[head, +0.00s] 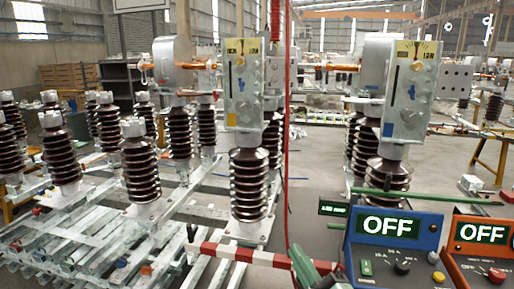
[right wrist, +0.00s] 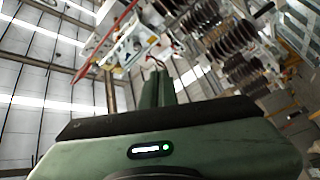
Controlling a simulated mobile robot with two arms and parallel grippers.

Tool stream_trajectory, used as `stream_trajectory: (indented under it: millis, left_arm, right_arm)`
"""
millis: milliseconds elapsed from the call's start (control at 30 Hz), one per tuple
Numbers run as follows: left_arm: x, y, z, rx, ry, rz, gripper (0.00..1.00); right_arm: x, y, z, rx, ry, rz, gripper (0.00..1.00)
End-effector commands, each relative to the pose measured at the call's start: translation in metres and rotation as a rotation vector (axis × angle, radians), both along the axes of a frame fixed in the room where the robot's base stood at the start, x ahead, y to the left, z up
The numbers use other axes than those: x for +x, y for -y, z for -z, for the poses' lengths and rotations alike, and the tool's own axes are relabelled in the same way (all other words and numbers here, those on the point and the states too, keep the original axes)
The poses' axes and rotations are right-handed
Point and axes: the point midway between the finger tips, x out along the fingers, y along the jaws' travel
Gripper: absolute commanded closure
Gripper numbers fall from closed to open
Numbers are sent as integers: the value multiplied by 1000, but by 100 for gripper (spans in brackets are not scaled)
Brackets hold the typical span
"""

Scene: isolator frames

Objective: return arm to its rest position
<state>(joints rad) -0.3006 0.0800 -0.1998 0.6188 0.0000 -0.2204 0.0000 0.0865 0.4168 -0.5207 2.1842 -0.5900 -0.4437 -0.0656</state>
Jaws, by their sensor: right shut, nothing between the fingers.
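My right gripper (head: 299,256) shows low in the head view, right of centre, with its green fingers pointing up beside the red-and-white striped bar. In the right wrist view its two green fingers (right wrist: 158,76) stand together above the green gripper body, shut and empty. Nothing is held in it. My left gripper is in neither view.
A blue control box (head: 390,246) and an orange one (head: 481,249), both reading OFF, stand at lower right. A striped bar (head: 240,254) crosses the front. Brown ribbed insulators (head: 249,184) on pale frames fill the left and middle. A thin red vertical line (head: 287,130) runs near centre.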

Motion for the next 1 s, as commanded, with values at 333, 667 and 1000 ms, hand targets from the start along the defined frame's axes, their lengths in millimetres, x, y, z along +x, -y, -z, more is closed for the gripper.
stream_trajectory:
  millis: [333,667,1000]
  left_arm:
    - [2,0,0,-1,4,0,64]
    - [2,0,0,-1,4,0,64]
    - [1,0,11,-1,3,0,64]
  right_arm:
    - [-111,105,198,408,-906,473,100]
    - [-232,118,266,516,-1365,659,100]
    - [-263,116,344,526,-1531,717,100]
